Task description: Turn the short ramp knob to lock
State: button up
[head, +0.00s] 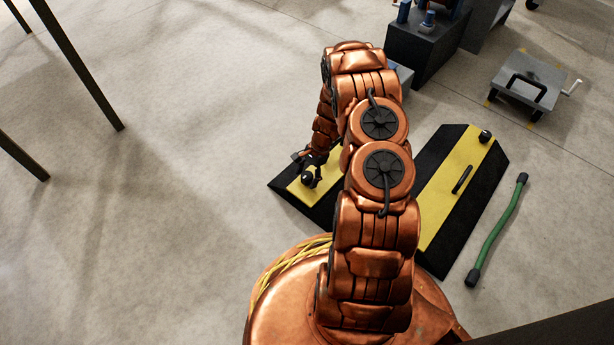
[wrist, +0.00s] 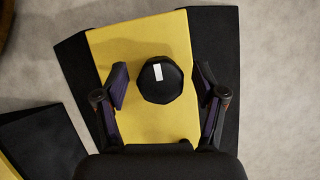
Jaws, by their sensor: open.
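The short ramp (head: 290,190), black with a yellow band, lies left of my arm in the head view, partly hidden by the arm. Its black knob (head: 309,179) sits on the yellow band. In the wrist view the knob (wrist: 160,88) is a faceted dark disc with a white mark (wrist: 158,72) on its upper face, near its far side. My gripper (wrist: 162,80) is open, with one finger on each side of the knob and a gap on both sides. Whether the fingers are down at knob height is unclear. In the head view my gripper (head: 310,162) is small and partly hidden.
A longer black-and-yellow ramp (head: 433,210) with a handle (head: 462,180) and its own knob (head: 485,136) lies to the right. A green hose (head: 497,230) lies beyond it. A grey plate with a crank (head: 530,80) and dark blocks (head: 425,50) stand behind. The left floor is mostly clear.

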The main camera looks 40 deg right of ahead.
jog(key=c, duration=1.1)
jog(key=shift+r, duration=0.1)
jog(key=shift+c, duration=0.2)
